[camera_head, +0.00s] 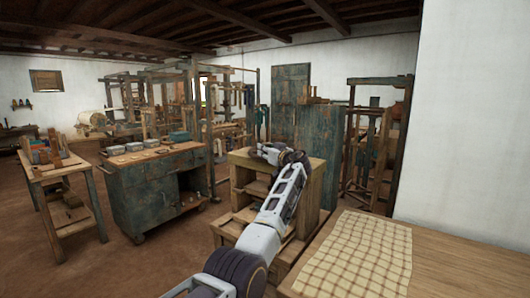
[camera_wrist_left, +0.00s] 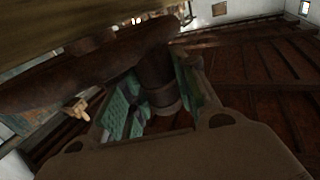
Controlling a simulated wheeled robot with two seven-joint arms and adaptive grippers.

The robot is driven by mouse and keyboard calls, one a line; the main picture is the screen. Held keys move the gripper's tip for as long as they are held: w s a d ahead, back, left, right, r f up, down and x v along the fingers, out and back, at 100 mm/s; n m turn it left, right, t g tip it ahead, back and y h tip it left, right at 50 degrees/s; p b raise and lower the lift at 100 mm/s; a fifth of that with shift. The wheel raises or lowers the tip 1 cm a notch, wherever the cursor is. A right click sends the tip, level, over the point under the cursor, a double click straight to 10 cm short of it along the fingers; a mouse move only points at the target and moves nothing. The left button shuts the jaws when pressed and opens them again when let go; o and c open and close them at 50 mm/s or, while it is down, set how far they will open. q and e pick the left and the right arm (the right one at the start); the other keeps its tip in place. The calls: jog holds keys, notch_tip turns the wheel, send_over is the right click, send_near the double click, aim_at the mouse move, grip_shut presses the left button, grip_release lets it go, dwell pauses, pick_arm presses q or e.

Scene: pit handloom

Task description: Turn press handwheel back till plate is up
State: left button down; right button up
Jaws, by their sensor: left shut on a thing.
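A wooden press (camera_head: 246,161) with a thick top beam stands in the middle of the head view. My left arm reaches over it, and my left gripper (camera_head: 266,152) is at its top, small and dark. In the left wrist view, my left gripper (camera_wrist_left: 160,108) is shut on a dark upright round handle of the handwheel (camera_wrist_left: 158,82). A thick dark brown bar of the handwheel (camera_wrist_left: 90,72) runs across above the fingers. The handwheel is hard to make out in the head view, and I cannot tell the plate's height. My right gripper is not in view.
A table with a checked cloth (camera_head: 362,252) lies at the front right. A worn blue-green cabinet (camera_head: 160,195) with small trays on top stands left of the press. A small wooden table (camera_head: 64,169) is at far left. Looms and frames fill the back. Bare floor lies at front left.

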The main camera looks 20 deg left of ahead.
pick_arm(q)
jog(key=shift+d, duration=0.25)
dwell(0.6)
jog(key=c, duration=1.1)
grip_release()
jog(key=shift+s+d, duration=0.1)
jog(key=shift+d, duration=0.1)
jog(key=v, duration=1.1)
jog(key=shift+d, duration=0.3)
